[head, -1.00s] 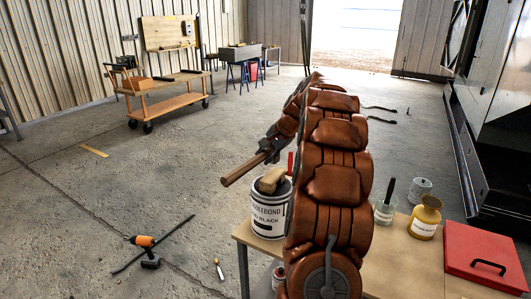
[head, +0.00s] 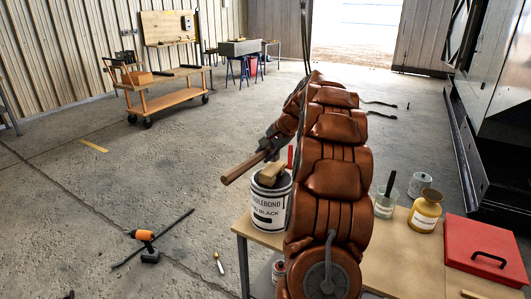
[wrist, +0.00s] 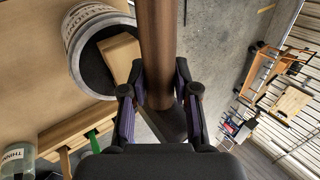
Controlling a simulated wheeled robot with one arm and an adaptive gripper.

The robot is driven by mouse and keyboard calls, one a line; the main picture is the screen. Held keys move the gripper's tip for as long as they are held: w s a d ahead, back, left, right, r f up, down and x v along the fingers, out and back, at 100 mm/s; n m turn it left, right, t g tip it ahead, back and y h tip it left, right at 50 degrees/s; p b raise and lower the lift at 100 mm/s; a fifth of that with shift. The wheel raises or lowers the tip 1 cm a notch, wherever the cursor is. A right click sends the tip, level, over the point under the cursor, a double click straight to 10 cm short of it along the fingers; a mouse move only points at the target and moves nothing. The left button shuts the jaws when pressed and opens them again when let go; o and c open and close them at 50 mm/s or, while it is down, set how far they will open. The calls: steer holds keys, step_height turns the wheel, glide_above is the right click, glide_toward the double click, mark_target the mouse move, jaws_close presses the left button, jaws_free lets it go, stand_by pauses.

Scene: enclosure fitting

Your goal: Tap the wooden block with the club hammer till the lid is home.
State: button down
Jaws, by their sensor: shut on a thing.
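My gripper (head: 272,146) is shut on the brown wooden handle of the club hammer (head: 242,168). In the wrist view the handle (wrist: 157,45) runs up from between the fingers (wrist: 159,95); the hammer head cannot be made out clearly. Below the gripper in the head view, a white tin (head: 268,213) with black lettering stands upright at the bench's left end. The pale wooden block (head: 270,175) lies on top of it; it also shows in the wrist view (wrist: 120,55), beside the handle, over the dark lid (wrist: 93,72). How the lid sits in the rim is hard to tell.
A drill (head: 147,245) and a rod lie on the floor. A cart (head: 165,90) stands far left.

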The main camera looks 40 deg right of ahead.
step_height(320, 180, down, 3)
steer(key=shift+f+b, duration=0.1)
steer(key=shift+b, duration=0.55)
steer(key=shift+r+p, duration=1.15)
steer(key=shift+r, duration=0.85)
steer(key=shift+r, duration=0.1)
steer(key=shift+r+p, duration=0.95)
steer(key=shift+r, duration=0.65)
steer(key=shift+r+p, duration=1.35)
steer(key=shift+r, duration=1.2)
